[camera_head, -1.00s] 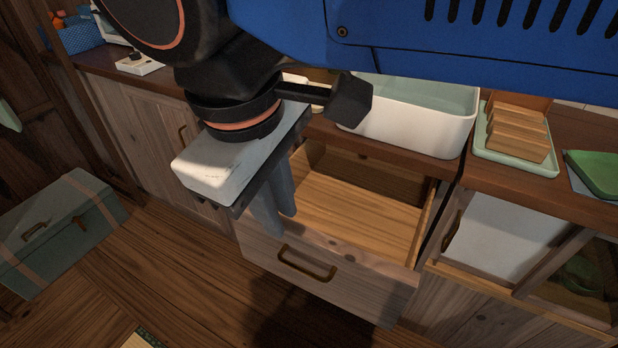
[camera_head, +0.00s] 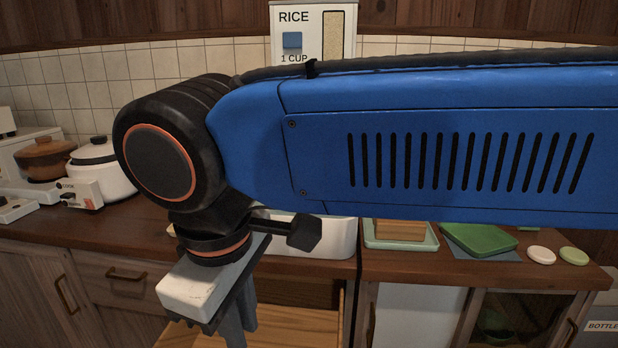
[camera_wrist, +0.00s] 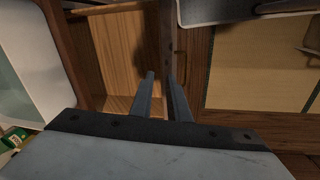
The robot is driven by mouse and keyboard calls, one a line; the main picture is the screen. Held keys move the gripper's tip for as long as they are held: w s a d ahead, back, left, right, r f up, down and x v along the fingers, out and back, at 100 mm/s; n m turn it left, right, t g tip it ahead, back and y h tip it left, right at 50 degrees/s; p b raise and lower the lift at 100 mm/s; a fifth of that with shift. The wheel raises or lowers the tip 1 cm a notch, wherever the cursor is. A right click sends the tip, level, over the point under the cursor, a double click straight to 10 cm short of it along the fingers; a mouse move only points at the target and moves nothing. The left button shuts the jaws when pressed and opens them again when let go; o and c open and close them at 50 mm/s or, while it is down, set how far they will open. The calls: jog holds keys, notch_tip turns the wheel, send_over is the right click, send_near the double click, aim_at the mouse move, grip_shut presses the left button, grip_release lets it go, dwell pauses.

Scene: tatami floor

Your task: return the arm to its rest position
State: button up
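My gripper (camera_head: 240,330) hangs at the lower left of the head view, pointing down, with its fingertips cut off by the bottom edge. In the wrist view its two fingers (camera_wrist: 161,78) stand a small gap apart with nothing between them. Below it is the open wooden drawer (camera_head: 300,328), which looks empty where its inside shows. The drawer's bare floor (camera_wrist: 120,62) also shows in the wrist view. My blue arm spans the head view and hides part of the counter and back wall.
A white basin (camera_head: 335,238) stands on the counter behind the gripper. A white pot (camera_head: 108,180) and a brown pot (camera_head: 45,157) stand at left. A rice dispenser (camera_head: 312,50) is at the back.

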jog(key=w+d+f+m, duration=0.3)
jog(key=w+d, duration=0.2)
jog(key=d, duration=0.5)
jog(key=w+d+f+m, duration=0.3)
jog(key=w+d+m, duration=0.15)
jog(key=d, duration=0.45)
jog(key=s+d+f+m+t, duration=0.1)
jog(key=d+f+m, duration=0.2)
jog(key=d, duration=0.6)
jog(key=s+d+f+m+t, duration=0.1)
jog(key=d+f+m, duration=0.3)
jog(key=d+f, duration=0.3)
jog(key=d, duration=0.3)
jog(key=shift+s+t, duration=0.35)
jog(key=shift+t, duration=0.05)
